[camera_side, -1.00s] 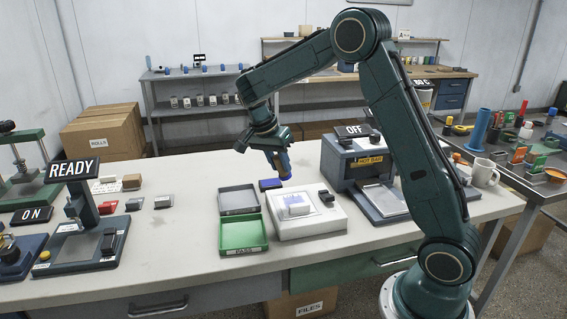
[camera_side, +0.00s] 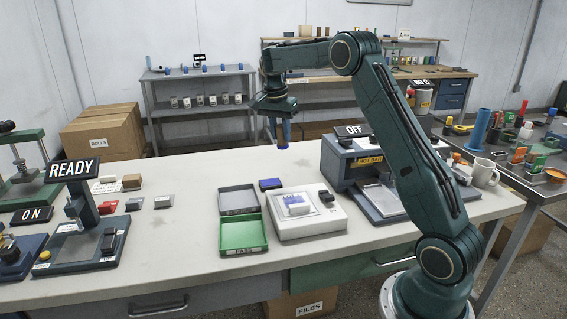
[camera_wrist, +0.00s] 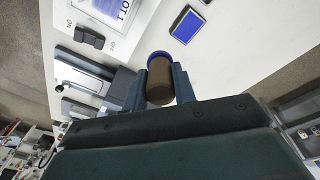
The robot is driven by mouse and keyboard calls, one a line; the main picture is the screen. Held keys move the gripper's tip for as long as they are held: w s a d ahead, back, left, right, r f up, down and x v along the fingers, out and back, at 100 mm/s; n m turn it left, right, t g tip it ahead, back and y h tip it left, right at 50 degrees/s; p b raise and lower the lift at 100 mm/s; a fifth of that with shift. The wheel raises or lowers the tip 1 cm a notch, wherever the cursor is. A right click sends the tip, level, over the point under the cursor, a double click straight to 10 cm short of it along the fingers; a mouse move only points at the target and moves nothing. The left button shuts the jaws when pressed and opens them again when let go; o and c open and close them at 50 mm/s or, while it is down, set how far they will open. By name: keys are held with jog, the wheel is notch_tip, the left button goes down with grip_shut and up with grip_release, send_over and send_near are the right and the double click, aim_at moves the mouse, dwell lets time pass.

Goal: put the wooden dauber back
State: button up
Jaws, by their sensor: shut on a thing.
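My gripper (camera_side: 276,122) is shut on the wooden dauber (camera_side: 283,140) and holds it above the far edge of the bench. The dauber hangs roughly upright with its blue end down. In the wrist view my gripper (camera_wrist: 160,88) has a finger on each side of the dauber's brown round body (camera_wrist: 159,82), and its blue end shows beyond. A blue pad (camera_side: 270,184) in a dark case lies on the bench below, apart from the dauber. The pad also shows in the wrist view (camera_wrist: 189,25).
A grey tray (camera_side: 238,199), a green tray (camera_side: 243,234) and a white device (camera_side: 312,221) stand mid-bench. A dark machine with an OFF sign (camera_side: 352,158) is to the right. A shelf (camera_side: 200,105) with several small items stands behind.

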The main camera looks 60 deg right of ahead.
jog(key=s+d+r+n+y, duration=0.1)
jog(key=d+r, duration=0.2)
jog(key=d, duration=0.6)
jog(key=shift+s+r+t, duration=0.2)
jog(key=shift+s+t, duration=0.05)
jog(key=shift+t, duration=0.15)
jog(key=shift+d, duration=0.1)
notch_tip(320, 180, down, 20)
dwell(0.7)
jog(key=shift+f, duration=0.15)
jog(key=o, duration=1)
notch_tip(320, 180, up, 12)
jog(key=shift+r, duration=0.15)
